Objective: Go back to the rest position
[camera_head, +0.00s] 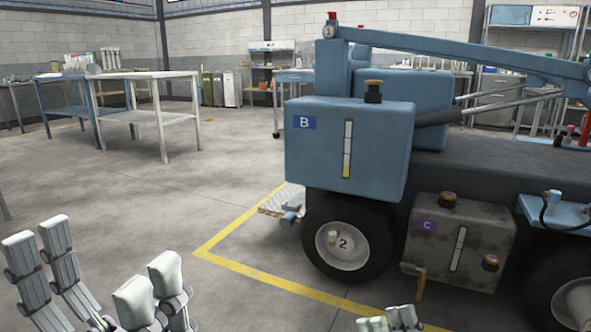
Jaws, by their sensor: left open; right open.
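My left gripper (98,268) shows at the bottom left, with its pale, jointed fingers spread apart and nothing between them. It is over bare floor, well apart from the blue vehicle (350,150). My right gripper (390,319) shows only by its fingertips at the bottom edge, below the vehicle's front wheel (345,245) in the picture. It is open, and the rest of it is out of frame. No held object is visible in either gripper.
The vehicle carries a blue tank marked B (330,160) and a dark grey tank marked C (470,235). A yellow floor line (235,265) runs around it. A white table (150,78) and a blue table (62,82) stand at the back left. The floor between is clear.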

